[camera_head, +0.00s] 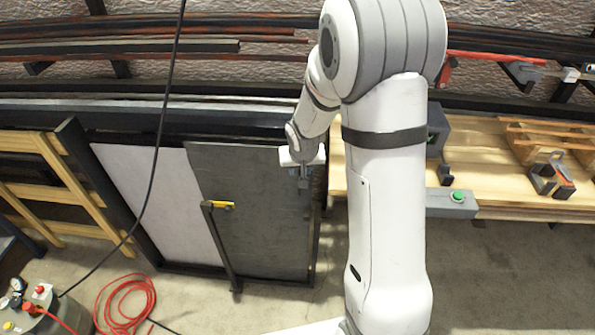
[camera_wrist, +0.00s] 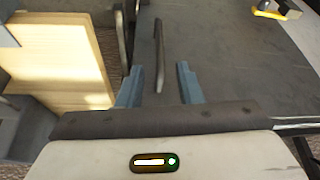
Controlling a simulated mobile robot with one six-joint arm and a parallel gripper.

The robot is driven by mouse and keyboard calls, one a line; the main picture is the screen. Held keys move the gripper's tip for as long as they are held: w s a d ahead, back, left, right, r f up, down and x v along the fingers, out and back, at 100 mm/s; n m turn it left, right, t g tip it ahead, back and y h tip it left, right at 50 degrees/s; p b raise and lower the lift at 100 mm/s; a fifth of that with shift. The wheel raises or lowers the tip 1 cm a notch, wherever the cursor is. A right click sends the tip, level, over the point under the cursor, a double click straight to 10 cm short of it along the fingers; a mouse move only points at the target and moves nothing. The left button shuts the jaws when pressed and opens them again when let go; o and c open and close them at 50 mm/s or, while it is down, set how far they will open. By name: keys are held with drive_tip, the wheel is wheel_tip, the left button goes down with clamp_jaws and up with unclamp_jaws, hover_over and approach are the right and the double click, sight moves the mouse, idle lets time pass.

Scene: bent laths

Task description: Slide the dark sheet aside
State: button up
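The dark sheet (camera_head: 262,225) stands leaning in a black rack, its left part next to a pale sheet (camera_head: 150,195). In the wrist view the dark sheet (camera_wrist: 235,65) fills the right side. My gripper (camera_head: 304,184) is at the dark sheet's upper right edge. In the wrist view my gripper (camera_wrist: 160,72) is open, with its two blue-grey fingers apart. A thin dark upright bar (camera_wrist: 160,45), like a handle, shows between the fingers, which are not closed on it. I cannot tell how deep it sits between them.
A dark post with a yellow-handled clamp (camera_head: 222,205) stands in front of the dark sheet. A wooden bench (camera_head: 480,160) with a green-button box (camera_head: 457,197) is to the right. A red hose (camera_head: 125,300) coils on the floor. A black cable (camera_head: 160,140) hangs in front of the pale sheet.

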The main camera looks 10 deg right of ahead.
drive_tip(key=b, duration=0.1)
hover_over(299, 192)
drive_tip(key=f, duration=0.7)
drive_tip(key=shift+w, duration=0.35)
drive_tip(key=shift+c, duration=0.4)
drive_tip(key=shift+d, duration=0.1)
clamp_jaws()
